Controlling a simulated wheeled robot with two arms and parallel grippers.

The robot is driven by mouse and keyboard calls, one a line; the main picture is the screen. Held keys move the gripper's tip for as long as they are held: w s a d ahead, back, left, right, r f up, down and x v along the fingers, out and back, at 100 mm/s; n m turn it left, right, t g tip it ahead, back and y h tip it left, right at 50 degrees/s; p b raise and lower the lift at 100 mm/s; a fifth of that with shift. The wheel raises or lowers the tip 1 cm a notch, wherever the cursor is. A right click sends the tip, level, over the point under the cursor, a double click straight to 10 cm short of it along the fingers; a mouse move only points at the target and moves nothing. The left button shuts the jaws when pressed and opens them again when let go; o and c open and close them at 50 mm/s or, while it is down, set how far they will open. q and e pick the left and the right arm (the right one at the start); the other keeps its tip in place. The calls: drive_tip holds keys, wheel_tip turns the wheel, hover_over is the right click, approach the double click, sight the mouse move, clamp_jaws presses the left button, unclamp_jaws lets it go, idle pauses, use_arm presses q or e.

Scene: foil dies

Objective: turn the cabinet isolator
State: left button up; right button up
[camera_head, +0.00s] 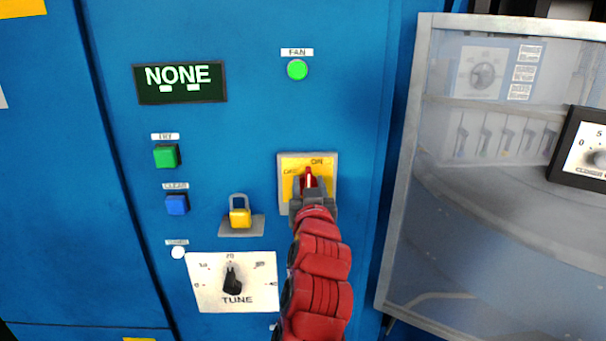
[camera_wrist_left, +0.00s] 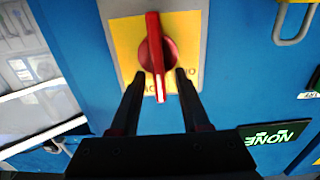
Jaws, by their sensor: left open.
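The cabinet isolator is a red rotary handle (camera_head: 308,179) on a yellow plate (camera_head: 288,189) marked OFF at left and ON at the top. Its handle stands roughly upright, its upper end near the ON mark. In the left wrist view the red handle (camera_wrist_left: 156,50) runs lengthwise between the fingers. My left gripper (camera_head: 309,188) is in front of the plate, covering its lower part. In the left wrist view this gripper (camera_wrist_left: 160,77) is open, one dark fingertip on each side of the handle's near end. Contact with the handle cannot be told. My right gripper is not in view.
On the blue cabinet (camera_head: 245,120) are a yellow padlock (camera_head: 240,217), a TUNE dial (camera_head: 232,282), green (camera_head: 166,156) and blue (camera_head: 177,204) buttons, a NONE display (camera_head: 180,83) and a green FAN light (camera_head: 297,70). A framed clear panel (camera_head: 410,170) stands at right.

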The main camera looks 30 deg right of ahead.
use_arm(q)
drive_tip(key=shift+s+r, duration=0.15)
drive_tip(key=shift+c, duration=0.6)
clamp_jaws()
